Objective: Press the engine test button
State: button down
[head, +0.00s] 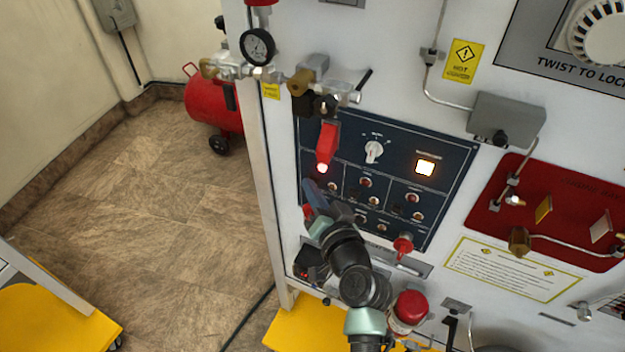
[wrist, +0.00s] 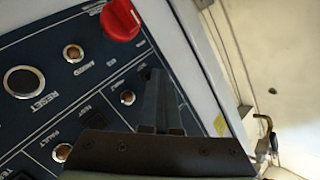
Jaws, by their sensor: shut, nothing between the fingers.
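The dark blue control panel (head: 450,165) on the white cabinet carries several small round buttons and lamps. It fills the left of the wrist view (wrist: 45,50), where its labels appear turned over. I cannot read an engine test label, so I cannot tell which button it is. My gripper (head: 309,186) is at the panel's lower left. In the wrist view my gripper (wrist: 153,74) has its fingers together and empty, in front of the panel near its edge. A small brown round button (wrist: 127,97) shows just left of the fingers. My gripper body hides part of the panel; contact cannot be told.
A red knob (wrist: 121,20) sits near the fingers. A round black button (wrist: 24,82) labelled RESET is farther left. A red knob (head: 403,245) protrudes lower right.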

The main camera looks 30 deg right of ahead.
jog(key=shift+s+a, duration=0.5)
jog(key=shift+a, duration=0.1)
jog(key=shift+s+a+p, duration=0.55)
jog(key=shift+s+a, duration=0.25)
jog(key=shift+a, duration=0.25)
jog(key=shift+s+a+p, duration=0.5)
jog(key=shift+s+a, duration=0.25)
jog(key=shift+a, duration=0.25)
